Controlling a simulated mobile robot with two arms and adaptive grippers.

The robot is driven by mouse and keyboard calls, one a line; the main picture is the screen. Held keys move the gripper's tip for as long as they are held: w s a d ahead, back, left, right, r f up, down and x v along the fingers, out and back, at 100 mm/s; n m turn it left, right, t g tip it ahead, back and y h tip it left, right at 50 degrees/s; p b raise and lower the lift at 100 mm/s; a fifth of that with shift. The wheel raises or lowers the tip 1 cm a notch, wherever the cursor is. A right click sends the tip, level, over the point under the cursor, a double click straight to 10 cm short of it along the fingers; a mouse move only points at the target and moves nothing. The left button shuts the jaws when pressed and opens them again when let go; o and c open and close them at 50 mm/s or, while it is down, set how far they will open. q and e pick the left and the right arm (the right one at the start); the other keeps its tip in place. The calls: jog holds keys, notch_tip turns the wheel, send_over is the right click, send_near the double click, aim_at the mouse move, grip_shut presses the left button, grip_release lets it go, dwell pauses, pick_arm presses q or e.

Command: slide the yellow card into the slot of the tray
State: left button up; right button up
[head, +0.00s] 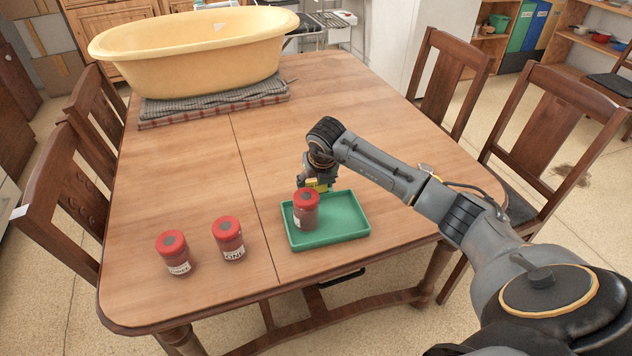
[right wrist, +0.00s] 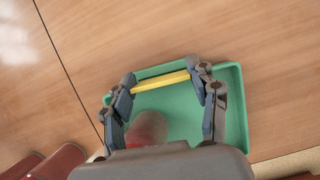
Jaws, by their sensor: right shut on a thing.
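The yellow card (head: 320,186) is held by my right gripper (head: 317,183) over the far side of the green tray (head: 347,218). In the right wrist view the card (right wrist: 160,82) shows as a narrow yellow bar spanning between the two fingers, near the far rim of the tray (right wrist: 238,110). A red-lidded jar (head: 306,212) stands at the tray's left part, in front of the gripper, and hides part of it. I cannot make out the slot, nor whether the card touches the tray. My left gripper is not in view.
Two more red-lidded jars (head: 174,254) (head: 229,240) stand on the wooden table (head: 190,165) left of the tray. A large yellow tub (head: 190,55) sits on folded cloth (head: 215,105) at the back. The table between tub and tray is clear. Chairs stand on both sides.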

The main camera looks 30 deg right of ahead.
jog(key=shift+f+b, duration=0.65)
jog(key=shift+f, duration=0.2)
jog(key=o, duration=0.8)
jog(key=shift+c, duration=0.2)
jog(key=shift+o, duration=1)
jog(key=shift+r, duration=0.1)
jog(key=v, duration=1.1)
jog(key=shift+r, duration=0.35)
jog(key=shift+s+a, duration=0.1)
jog(key=shift+s, duration=0.05)
